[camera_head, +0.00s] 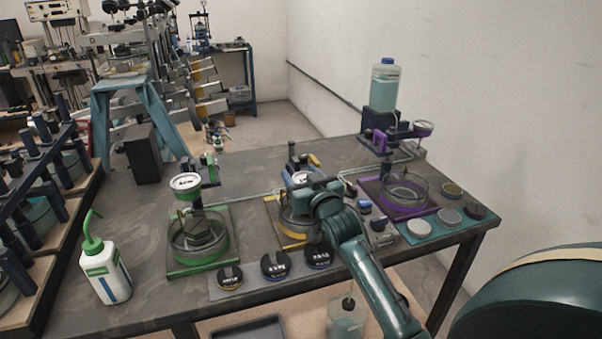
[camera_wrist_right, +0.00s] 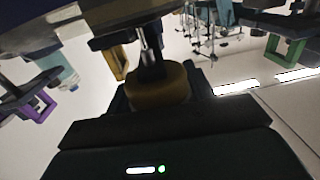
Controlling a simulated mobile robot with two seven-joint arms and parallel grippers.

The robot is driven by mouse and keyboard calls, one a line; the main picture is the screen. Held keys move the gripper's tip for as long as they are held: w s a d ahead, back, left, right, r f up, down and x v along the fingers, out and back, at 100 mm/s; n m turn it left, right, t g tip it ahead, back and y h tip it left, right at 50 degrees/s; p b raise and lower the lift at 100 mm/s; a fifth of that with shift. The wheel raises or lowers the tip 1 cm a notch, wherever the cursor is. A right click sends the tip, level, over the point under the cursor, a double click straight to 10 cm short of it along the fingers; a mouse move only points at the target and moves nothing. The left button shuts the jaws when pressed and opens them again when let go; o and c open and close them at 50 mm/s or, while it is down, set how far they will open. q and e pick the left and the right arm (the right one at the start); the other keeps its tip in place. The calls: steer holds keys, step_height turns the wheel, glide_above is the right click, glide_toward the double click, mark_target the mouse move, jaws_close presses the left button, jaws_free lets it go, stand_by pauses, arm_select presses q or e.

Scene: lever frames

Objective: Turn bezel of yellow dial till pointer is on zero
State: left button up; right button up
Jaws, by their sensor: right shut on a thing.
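The yellow dial (camera_head: 299,177) stands over the middle dish, and its pale face is partly covered by my right gripper (camera_head: 303,186). The pointer and zero mark cannot be made out. In the right wrist view a dull yellow round body (camera_wrist_right: 160,88) with a metal stem sits between the dark fingers. My right gripper is shut on this body, the bezel of the yellow dial. The yellow dish (camera_head: 290,236) below is partly hidden by my right arm. My left gripper is not in view.
A green-capped bottle (camera_head: 105,272) and several dark discs (camera_head: 275,265) are near the front. A clear bottle (camera_head: 384,85) stands at the back.

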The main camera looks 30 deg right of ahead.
steer(key=shift+d+r+m+g+h+b, duration=0.15)
steer(key=shift+m+g+h, duration=0.15)
steer(key=shift+m+h, duration=0.5)
steer(key=shift+d+r+m+g+h+b, duration=0.15)
steer(key=shift+m+g+h, duration=0.25)
steer(key=shift+h, duration=0.7)
steer(key=o, duration=1)
steer(key=shift+f, duration=0.2)
steer(key=shift+s+a+f, duration=0.1)
steer(key=shift+s, duration=0.05)
